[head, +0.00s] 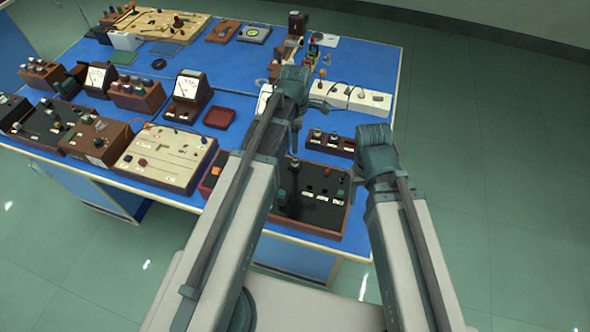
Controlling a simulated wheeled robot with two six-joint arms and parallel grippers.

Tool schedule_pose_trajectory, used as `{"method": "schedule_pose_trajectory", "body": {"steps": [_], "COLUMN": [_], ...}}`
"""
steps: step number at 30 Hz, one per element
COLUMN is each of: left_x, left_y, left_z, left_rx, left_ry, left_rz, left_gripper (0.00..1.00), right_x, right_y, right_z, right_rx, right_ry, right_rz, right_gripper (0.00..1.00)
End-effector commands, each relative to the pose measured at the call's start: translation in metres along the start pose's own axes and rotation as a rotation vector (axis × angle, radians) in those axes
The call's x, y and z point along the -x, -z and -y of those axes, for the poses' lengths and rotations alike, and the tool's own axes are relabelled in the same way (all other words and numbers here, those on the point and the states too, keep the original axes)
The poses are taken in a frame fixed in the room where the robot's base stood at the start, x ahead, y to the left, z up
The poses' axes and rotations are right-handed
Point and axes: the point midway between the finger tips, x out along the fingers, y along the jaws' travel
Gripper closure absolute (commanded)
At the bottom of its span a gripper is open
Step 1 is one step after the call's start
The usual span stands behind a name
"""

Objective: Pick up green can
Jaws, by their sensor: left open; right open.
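I cannot make out a green can for certain. A small dark green rounded object (67,88) sits at the left of the blue bench, beside a meter, but it is too small to identify. My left gripper (292,84) is open above the far middle of the bench, short of the white socket strip. My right gripper (375,148) is open near the bench's right edge, beside a small block with knobs. The arms hide part of the bench, and the fingertips are hard to see at this angle.
The blue bench (372,62) carries several instruments. A cream panel box (165,158) and a black panel box (315,205) stand near its front edge. A white socket strip (352,97) lies at the right. Bare blue surface shows at the far right corner. Open floor lies right of the bench.

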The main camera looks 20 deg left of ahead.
Motion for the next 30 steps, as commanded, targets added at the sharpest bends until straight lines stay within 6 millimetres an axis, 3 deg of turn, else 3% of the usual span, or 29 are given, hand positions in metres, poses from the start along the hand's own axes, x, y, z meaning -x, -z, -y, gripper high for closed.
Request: {"method": "schedule_pose_trajectory", "body": {"steps": [1, 7, 20, 30], "left_x": [-0.016, -0.044, -0.056, -0.096], "left_y": [0.000, 0.000, 0.000, 0.002], "left_z": [0.000, 0.000, 0.001, 0.002], "left_rx": [0.000, -0.001, -0.001, -0.001], "left_ry": [0.000, 0.000, 0.000, 0.000], "left_rz": [0.000, 0.000, 0.000, 0.000], "left_gripper": [0.35, 0.35, 0.35, 0.35], "right_x": [-0.016, -0.043, -0.055, -0.095], "right_y": [0.001, 0.003, 0.003, 0.006], "right_z": [0.002, 0.004, 0.005, 0.009], "right_rx": [0.000, -0.001, -0.001, -0.001], "right_ry": [0.000, 0.000, 0.000, 0.000], "right_rz": [0.000, 0.000, 0.000, 0.000], "right_gripper": [0.43, 0.43, 0.43, 0.43]}}
